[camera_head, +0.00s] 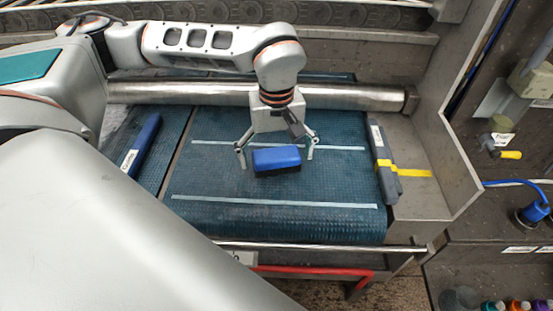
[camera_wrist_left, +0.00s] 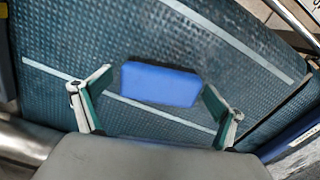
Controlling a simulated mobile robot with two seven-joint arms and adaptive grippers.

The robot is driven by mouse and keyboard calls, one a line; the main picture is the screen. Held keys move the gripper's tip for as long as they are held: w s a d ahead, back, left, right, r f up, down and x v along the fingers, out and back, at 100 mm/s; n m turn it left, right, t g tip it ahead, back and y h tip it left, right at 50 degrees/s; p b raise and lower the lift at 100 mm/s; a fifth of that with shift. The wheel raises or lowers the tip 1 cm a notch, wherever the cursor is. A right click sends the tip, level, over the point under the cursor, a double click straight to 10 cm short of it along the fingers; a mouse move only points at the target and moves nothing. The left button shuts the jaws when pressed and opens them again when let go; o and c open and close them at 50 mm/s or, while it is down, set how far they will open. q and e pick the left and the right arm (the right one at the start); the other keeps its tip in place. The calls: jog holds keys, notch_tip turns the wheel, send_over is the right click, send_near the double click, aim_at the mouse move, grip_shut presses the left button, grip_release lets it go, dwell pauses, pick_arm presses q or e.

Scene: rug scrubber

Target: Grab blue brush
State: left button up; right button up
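The blue brush (camera_head: 276,160) has a blue top and a dark lower side. It lies on the blue-green ribbed belt (camera_head: 230,212) between two pale stripes. My left gripper (camera_head: 278,150) is above the belt with its fingers spread wide, one to each side of the brush. In the left wrist view the brush (camera_wrist_left: 160,84) shows between and just beyond the open fingertips (camera_wrist_left: 158,88), with a gap on both sides. It is not held. My right gripper is not in view.
A metal roller (camera_head: 200,93) runs behind the belt. A long blue bar (camera_head: 141,145) lies at the left side, and a grey block with yellow tape (camera_head: 386,165) stands at the right edge. A steel side wall (camera_head: 440,110) closes the right.

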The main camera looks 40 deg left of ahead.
pick_arm(q)
jog(key=c, duration=1.2)
